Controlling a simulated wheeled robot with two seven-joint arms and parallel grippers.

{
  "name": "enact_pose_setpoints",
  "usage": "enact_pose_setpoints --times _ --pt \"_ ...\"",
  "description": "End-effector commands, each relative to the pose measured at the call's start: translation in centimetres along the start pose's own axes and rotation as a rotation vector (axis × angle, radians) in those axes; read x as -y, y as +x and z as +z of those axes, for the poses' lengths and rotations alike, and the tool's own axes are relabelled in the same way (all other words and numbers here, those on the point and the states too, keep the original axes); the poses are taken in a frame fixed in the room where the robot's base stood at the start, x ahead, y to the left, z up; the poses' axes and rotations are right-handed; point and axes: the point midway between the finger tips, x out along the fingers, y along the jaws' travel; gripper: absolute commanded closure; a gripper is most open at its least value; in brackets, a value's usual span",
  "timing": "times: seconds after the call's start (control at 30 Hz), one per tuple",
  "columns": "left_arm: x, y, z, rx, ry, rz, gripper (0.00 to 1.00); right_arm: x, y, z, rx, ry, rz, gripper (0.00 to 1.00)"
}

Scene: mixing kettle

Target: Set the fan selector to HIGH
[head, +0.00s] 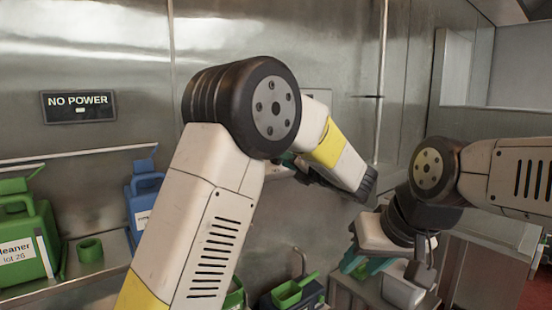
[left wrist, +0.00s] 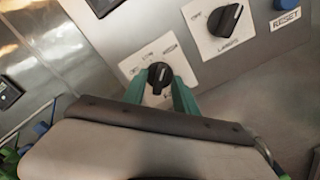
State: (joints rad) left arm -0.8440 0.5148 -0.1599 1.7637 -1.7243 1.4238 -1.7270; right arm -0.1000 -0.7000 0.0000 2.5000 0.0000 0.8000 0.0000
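In the left wrist view the selector knob (left wrist: 158,75) is black, on a white plate with marked positions. Its pointer looks roughly upright in the picture; the lettering is too blurred to read, so I cannot confirm its setting. My left gripper (left wrist: 160,88) has its teal fingers apart, one on each side of this knob, with pale plate showing between. My right gripper (head: 365,264) is low at the right, away from the panel.
A second black knob (left wrist: 225,20), labelled LAMPS, and a blue button (left wrist: 286,4) marked RESET are close by. A NO POWER sign (head: 79,106) hangs on the steel wall.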

Motion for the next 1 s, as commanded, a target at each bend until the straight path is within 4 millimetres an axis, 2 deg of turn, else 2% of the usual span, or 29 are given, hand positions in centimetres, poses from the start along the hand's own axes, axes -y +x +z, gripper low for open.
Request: enact_pose_setpoints --times 0.37,0.8,1.0 --pt "0.0 -0.5 0.0 0.001 -0.003 -0.001 0.62 0.0 0.0 0.0 0.000 0.000 0.000 0.64" --pt "0.0 -5.7 0.1 0.002 -0.004 -0.002 0.62 0.0 0.0 0.0 0.000 0.000 0.000 0.64" --pt "0.0 -7.0 0.0 0.000 -0.004 0.000 0.62 0.0 0.0 0.0 0.000 0.000 0.000 0.64"
